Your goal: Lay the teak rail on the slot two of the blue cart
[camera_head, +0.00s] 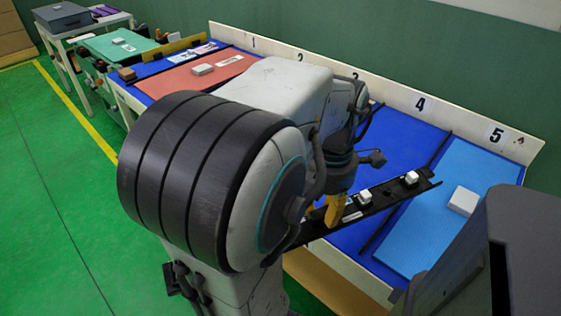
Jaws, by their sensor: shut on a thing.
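My gripper (334,208) has yellow fingers and is shut on a long dark, nearly black rail (385,196). The rail bears small white clips and a pale label, and its left end is hidden behind my arm. It is above the front of the blue cart (395,158), near slots four and five. I see no rail that is clearly teak-coloured. Numbers 1 to 5 run along the cart's white back board. Slot two's number shows, but my arm hides much of that slot's surface.
A salmon mat (185,80) with a white block lies at the cart's left part. A light blue mat (443,222) with a white block (463,201) lies in slot five. Other tables stand at the far left. Green floor (50,170) is open on the left.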

